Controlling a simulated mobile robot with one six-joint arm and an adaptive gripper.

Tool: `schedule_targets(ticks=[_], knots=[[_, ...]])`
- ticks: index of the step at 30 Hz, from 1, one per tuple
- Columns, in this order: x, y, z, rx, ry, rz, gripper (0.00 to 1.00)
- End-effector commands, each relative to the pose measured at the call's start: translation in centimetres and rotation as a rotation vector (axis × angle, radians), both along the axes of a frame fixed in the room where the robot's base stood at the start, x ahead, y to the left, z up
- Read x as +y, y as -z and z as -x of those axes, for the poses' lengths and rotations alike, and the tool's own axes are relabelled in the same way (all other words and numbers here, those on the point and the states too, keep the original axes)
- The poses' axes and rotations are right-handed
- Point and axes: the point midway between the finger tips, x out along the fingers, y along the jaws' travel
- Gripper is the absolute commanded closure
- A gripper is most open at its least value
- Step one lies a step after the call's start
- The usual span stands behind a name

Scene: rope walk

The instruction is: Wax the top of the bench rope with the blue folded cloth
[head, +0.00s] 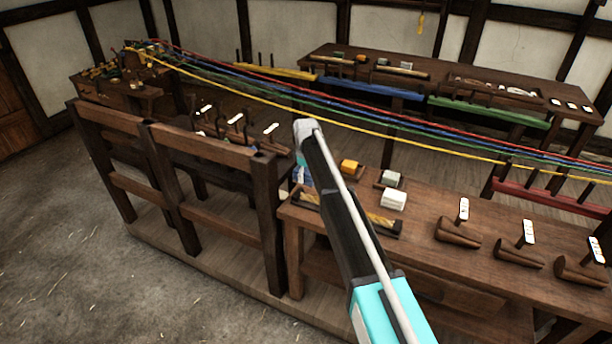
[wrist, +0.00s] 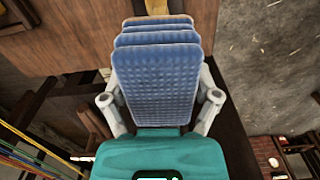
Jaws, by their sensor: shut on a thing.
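The blue folded cloth (wrist: 157,75) is held between the two fingers of my gripper (wrist: 160,98) in the wrist view, its ribbed layers facing the camera. In the head view a small blue patch of the cloth (head: 303,177) shows beside my arm, at the bench's left end. The bench rope (head: 380,220) lies in a dark holder along the front edge of the bench, and my arm hides its middle. In the wrist view a piece of the rope (wrist: 156,6) shows just beyond the cloth. I cannot tell whether the cloth touches it.
Wooden tools with white tags (head: 458,232) stand to the right. Coloured ropes (head: 370,125) stretch behind. A wooden railing (head: 200,165) stands left.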

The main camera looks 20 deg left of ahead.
Motion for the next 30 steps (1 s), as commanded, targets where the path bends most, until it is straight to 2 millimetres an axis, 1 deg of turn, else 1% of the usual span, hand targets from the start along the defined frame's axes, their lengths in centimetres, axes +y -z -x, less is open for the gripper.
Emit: schedule_targets(ticks=[6, 12, 30], knots=[[0.0, -1.7, 0.0, 0.000, 0.000, 0.000, 0.59], [0.0, -2.8, 0.0, 0.000, 0.000, 0.000, 0.59], [0.0, -2.8, 0.0, 0.000, 0.000, 0.000, 0.59]])
